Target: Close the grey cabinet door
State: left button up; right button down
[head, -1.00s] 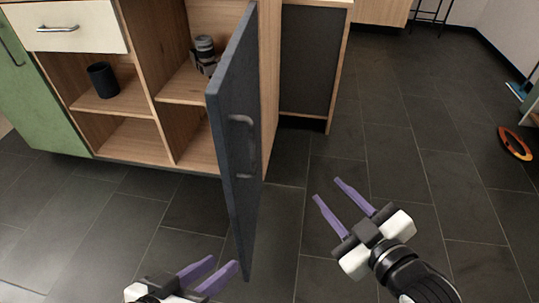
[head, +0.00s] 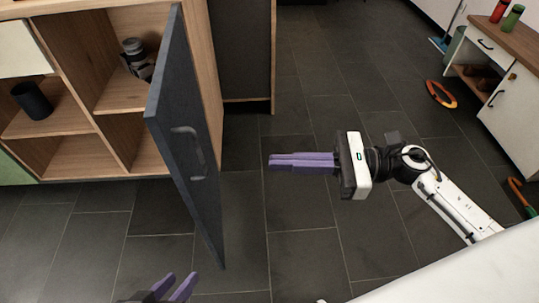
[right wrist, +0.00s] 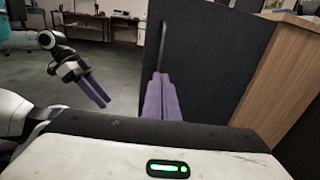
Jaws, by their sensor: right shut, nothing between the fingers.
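The grey cabinet door (head: 182,110) stands wide open in the head view, swung out from the wooden cabinet (head: 212,80). Its outer face, with a bar handle (head: 190,152), faces right. My right gripper (head: 270,162) is shut and empty, right of the door, its fingers pointing left at the outer face with a gap in the head view. In the right wrist view the fingertips (right wrist: 162,76) overlap the dark door panel (right wrist: 215,60) just below the handle (right wrist: 163,45). My left gripper (head: 175,284) is at the bottom edge, fingers apart; its base is cut off.
The open shelves hold a dark cup (head: 32,100) and a grey camera-like object (head: 137,58). Dark tiled floor (head: 300,255) is free around the door. A white cabinet (head: 510,110) with a wooden top stands at the right, near an orange ring (head: 440,94).

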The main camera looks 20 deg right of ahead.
jog(key=x, duration=1.2)
jog(key=shift+a+r, duration=0.1)
jog(key=shift+a, duration=0.05)
